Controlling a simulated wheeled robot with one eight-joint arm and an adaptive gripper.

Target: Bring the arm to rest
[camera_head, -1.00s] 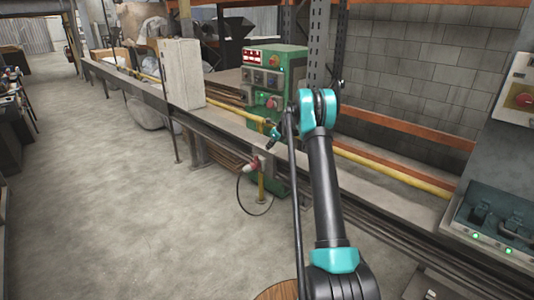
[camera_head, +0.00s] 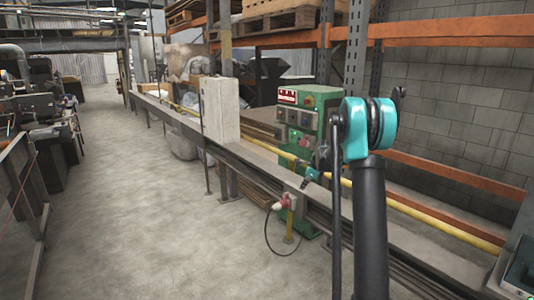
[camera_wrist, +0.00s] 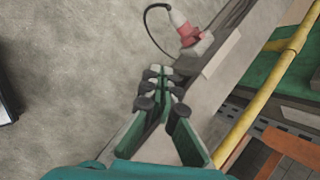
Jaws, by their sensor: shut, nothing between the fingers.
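My arm (camera_head: 371,220) rises at the right of the head view and bends at a teal joint near the top. My gripper (camera_head: 306,182) shows small and dark beyond the joint, partly hidden by the arm, over the rail beside the green control cabinet. In the wrist view my gripper (camera_wrist: 160,73) points over the rail and concrete floor, with its fingertips together and nothing between them.
The green control cabinet (camera_head: 300,125) stands close behind the gripper. A long rail (camera_head: 262,176) with a yellow pipe (camera_head: 400,205) crosses below. A red-and-white plug (camera_wrist: 188,32) with a black cable is near the fingertips. Open floor (camera_head: 150,220) lies left.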

